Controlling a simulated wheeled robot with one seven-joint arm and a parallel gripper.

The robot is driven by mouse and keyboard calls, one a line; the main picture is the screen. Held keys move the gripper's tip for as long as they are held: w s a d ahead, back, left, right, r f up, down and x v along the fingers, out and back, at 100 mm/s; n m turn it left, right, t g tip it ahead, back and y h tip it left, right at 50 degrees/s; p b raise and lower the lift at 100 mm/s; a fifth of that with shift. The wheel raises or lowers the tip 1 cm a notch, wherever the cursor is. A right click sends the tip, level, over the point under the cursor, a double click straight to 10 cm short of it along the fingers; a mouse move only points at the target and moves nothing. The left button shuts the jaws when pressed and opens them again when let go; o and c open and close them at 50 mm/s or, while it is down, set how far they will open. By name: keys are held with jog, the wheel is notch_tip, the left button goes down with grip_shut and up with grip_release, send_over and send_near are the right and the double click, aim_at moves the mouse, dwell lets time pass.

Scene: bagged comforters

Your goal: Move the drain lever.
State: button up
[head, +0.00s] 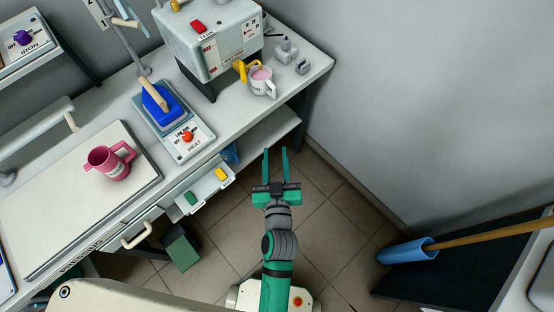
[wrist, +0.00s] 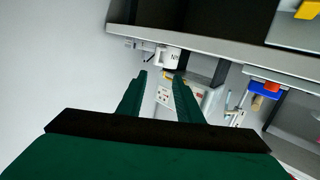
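The likely drain lever is a yellow handle (head: 240,69) low on the front of a pale grey box-shaped machine (head: 211,46) at the back of the bench. A white mug (head: 262,84) with pinkish contents stands beside the handle, partly hiding it. My gripper (head: 275,151) is open and empty, over the floor in front of the bench and well apart from the handle. In the wrist view, the mug (wrist: 168,59) and the machine (wrist: 190,98) appear beyond my two open fingers (wrist: 160,76). The lever is too small to make out clearly there.
A blue iron (head: 160,103) on a heat base, a pink mug (head: 108,162) on a pressing board, and small grey blocks (head: 287,50) occupy the bench. A blue cylinder with a wooden pole (head: 407,252) is at the right.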

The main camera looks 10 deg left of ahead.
jog(key=shift+s+d+f, duration=0.2)
jog(key=shift+s+d, duration=0.1)
jog(key=shift+s, duration=0.2)
